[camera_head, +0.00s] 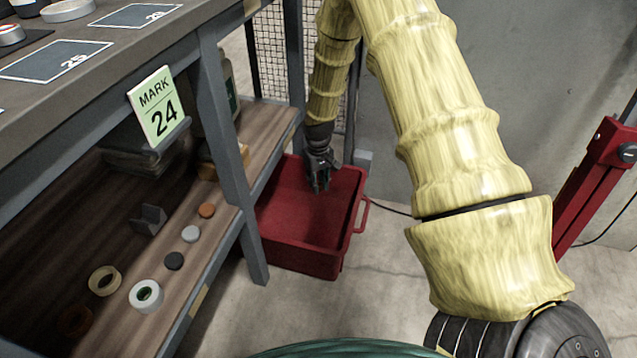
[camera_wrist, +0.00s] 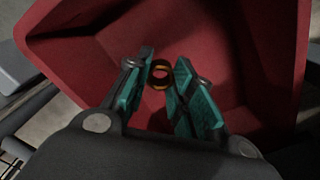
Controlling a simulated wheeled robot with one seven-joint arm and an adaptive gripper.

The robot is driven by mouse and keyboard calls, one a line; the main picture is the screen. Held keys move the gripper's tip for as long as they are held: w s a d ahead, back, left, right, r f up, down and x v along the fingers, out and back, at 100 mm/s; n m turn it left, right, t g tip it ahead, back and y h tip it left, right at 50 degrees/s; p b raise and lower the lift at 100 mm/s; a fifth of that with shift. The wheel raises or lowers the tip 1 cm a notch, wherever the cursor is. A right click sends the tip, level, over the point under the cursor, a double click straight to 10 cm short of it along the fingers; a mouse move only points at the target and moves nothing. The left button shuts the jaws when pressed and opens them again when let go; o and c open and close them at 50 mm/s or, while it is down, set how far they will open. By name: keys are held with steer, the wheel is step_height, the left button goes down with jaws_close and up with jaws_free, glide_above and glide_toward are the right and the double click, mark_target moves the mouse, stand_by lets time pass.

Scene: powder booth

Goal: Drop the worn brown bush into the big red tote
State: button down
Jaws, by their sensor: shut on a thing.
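The big red tote (camera_head: 305,257) stands on the floor beyond the end of the bench in the head view. Its red walls (camera_wrist: 270,40) fill most of the wrist view, and the interior that shows looks empty. My gripper (camera_head: 320,188) points down over the tote opening, near its back side. In the wrist view my gripper (camera_wrist: 160,78) has its teal-padded fingers shut on the brown bush (camera_wrist: 160,84), a small ring held between the fingertips. I cannot make out the bush in the head view.
The bench's lower shelf (camera_head: 205,245) holds several rings and discs, including a white ring (camera_head: 146,296) and an orange disc (camera_head: 207,210). A bench leg (camera_head: 235,170) stands close left of the tote. A red stand (camera_head: 600,170) is at right. Floor between is clear.

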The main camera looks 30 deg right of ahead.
steer(key=shift+f+b, duration=1.9)
steer(key=shift+f, duration=0.05)
steer(key=c, duration=1.1)
jaws_free()
steer(key=shift+c, duration=0.2)
steer(key=shift+r, duration=0.1)
step_height(320, 180, up, 12)
